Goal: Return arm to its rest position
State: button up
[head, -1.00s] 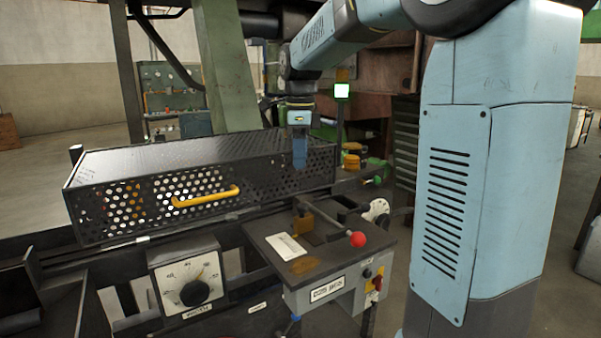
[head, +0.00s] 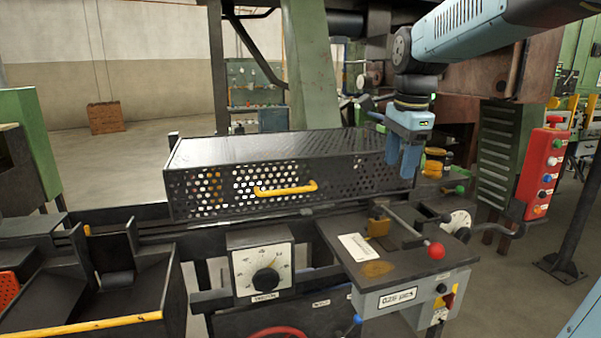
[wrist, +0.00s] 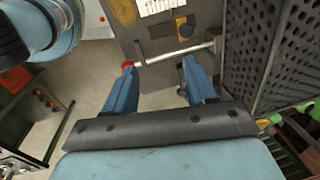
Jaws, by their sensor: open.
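My gripper (head: 403,160) hangs with its fingers pointing down in the head view, in front of the right end of the perforated black guard (head: 215,190) with a yellow handle (head: 286,188). In the wrist view my gripper (wrist: 155,82) has its two blue fingers spread wide apart, with nothing between them. Beyond the fingertips lie a metal lever rod (wrist: 172,53) and the dark bench plate (wrist: 150,35). My arm reaches in from the upper right of the head view.
A small bench with a red-knobbed lever (head: 436,250) stands below right of my gripper. A red button box (head: 541,170) is at the right. Dark bins (head: 120,290) sit at lower left. Open floor (head: 90,165) lies at back left.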

jog(key=s+f+n+t, duration=0.2)
jog(key=s+f+n, duration=0.1)
jog(key=s+n, duration=0.4)
jog(key=s+d+f+n+t, duration=0.1)
jog(key=s+f+n, duration=0.3)
jog(key=s+n, duration=0.4)
jog(key=shift+s+n+t, duration=0.3)
jog(key=shift+s+t, duration=0.2)
jog(key=shift+s, duration=0.5)
jog(key=shift+d+f, duration=0.1)
jog(key=shift+d, duration=0.05)
